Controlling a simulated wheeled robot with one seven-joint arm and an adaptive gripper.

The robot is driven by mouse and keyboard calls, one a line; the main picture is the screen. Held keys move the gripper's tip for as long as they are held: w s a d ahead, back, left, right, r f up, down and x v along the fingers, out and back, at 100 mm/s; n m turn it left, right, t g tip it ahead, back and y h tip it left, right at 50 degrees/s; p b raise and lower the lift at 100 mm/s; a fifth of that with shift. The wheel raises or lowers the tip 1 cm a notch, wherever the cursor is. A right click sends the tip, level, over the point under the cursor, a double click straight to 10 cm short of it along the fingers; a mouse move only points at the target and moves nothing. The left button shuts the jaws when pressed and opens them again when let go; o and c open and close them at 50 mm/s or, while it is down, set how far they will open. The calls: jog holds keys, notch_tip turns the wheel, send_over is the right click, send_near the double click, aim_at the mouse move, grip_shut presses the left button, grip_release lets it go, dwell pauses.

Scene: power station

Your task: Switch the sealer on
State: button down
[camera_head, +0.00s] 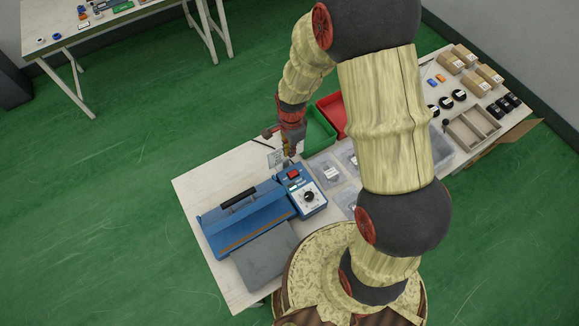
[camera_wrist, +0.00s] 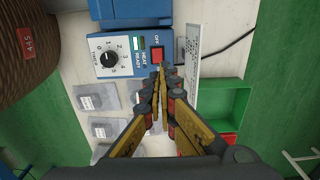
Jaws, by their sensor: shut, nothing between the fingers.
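The blue sealer (camera_head: 240,215) with a black handle lies on the left part of the table. Its control box (camera_head: 308,199) carries a red switch (camera_head: 293,174) and a black timer dial (camera_head: 309,196). In the wrist view, the red switch (camera_wrist: 157,55) sits beside the word "OFF", right of the timer dial (camera_wrist: 109,58). My gripper (camera_wrist: 161,72) is shut and empty, its fingertips overlapping the switch's lower edge in the picture. I cannot tell whether they touch it. In the head view, my gripper (camera_head: 291,153) is just behind the box's switch end. The switch's position is unclear.
Clear bags (camera_head: 325,172) lie right of the control box. Green (camera_head: 319,131) and red (camera_head: 333,113) bins stand behind them. A label card (camera_wrist: 190,45) and black cable (camera_wrist: 230,45) lie beside the box. Cardboard boxes and a divided tray (camera_head: 472,128) are farther right.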

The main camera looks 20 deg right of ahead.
aim_at(290, 173)
jog(key=shift+f, duration=0.1)
notch_tip(290, 173, down, 14)
jog(key=shift+r, duration=0.1)
dwell(0.4)
